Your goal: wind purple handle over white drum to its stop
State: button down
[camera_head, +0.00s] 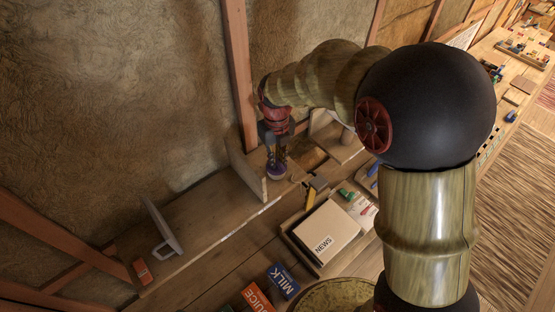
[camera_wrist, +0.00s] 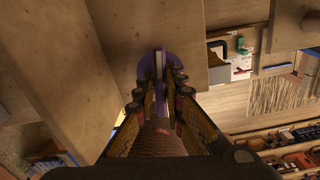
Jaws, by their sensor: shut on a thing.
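The purple handle (camera_wrist: 159,62) shows in the wrist view between the fingertips of my gripper (camera_wrist: 158,85). It has a thin upright part and a wider purple part around it. In the head view my gripper (camera_head: 275,152) points down, shut on the purple handle (camera_head: 276,171), just right of an upright wooden board. The fingers and arm cover much of the handle. I cannot clearly make out the white drum in either view.
The upright board (camera_head: 244,165) stands close left of my gripper. A grey metal piece (camera_head: 163,228) and an orange box (camera_head: 141,271) are farther left on the bench. A NEWS box (camera_head: 325,234), milk carton (camera_head: 283,281) and juice carton (camera_head: 258,298) lie in front.

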jog(key=p, duration=0.3)
dwell(0.5)
dwell(0.6)
jog(key=c, duration=1.8)
grip_release()
jog(key=shift+c, duration=0.2)
notch_tip(320, 180, up, 12)
jog(key=shift+d, duration=0.1)
